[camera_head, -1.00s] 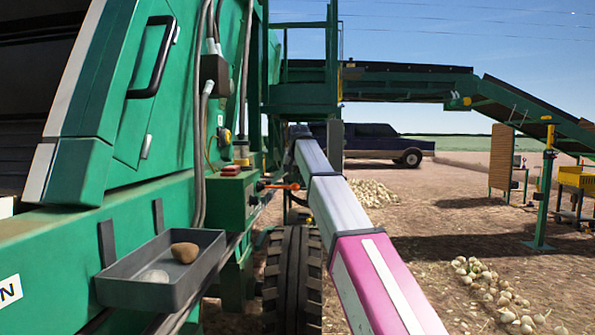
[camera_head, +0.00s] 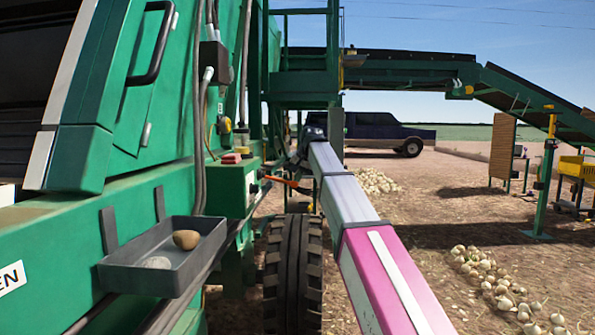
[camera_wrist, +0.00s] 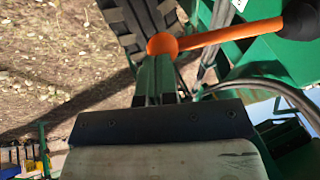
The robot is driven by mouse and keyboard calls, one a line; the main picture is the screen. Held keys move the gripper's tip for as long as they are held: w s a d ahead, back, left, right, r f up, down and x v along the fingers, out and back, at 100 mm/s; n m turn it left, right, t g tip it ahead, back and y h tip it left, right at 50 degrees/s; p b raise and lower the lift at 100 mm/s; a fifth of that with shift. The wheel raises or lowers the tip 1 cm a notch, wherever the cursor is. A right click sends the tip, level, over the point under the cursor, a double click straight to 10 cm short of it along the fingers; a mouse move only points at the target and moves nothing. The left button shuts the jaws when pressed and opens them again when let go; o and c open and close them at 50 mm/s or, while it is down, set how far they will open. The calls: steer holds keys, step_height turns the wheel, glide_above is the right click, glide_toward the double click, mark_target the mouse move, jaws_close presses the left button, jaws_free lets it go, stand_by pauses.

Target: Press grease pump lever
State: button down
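The grease pump lever (camera_head: 287,183) is an orange rod on the side of a green box (camera_head: 230,186) on the machine. In the head view it slants down to the right. In the wrist view the orange lever (camera_wrist: 225,36) runs from a black boot at upper right to a round ball end (camera_wrist: 162,44). My gripper (camera_wrist: 158,60) has its green fingers together, with their tips right at the ball. I cannot tell whether they touch it. In the head view my gripper is too small and dark to make out at the far end of my arm.
A grey tray (camera_head: 180,252) with two stones or potatoes hangs on the machine's side at left. A large black tyre (camera_head: 293,265) stands below the lever. Hoses run beside the green box. Onions (camera_head: 490,275) lie on the ground at right; a dark pickup (camera_head: 385,135) stands behind.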

mark_target(297, 185)
steer(key=shift+y, duration=0.8)
steer(key=shift+a+f, duration=0.15)
steer(key=shift+f, duration=0.95)
steer(key=shift+a+f, duration=0.15)
steer(key=shift+f, duration=0.95)
steer(key=d+v, duration=0.1)
steer(key=v, duration=1.3)
steer(key=shift+w+d+f, duration=0.25)
steer(key=shift+d, duration=0.05)
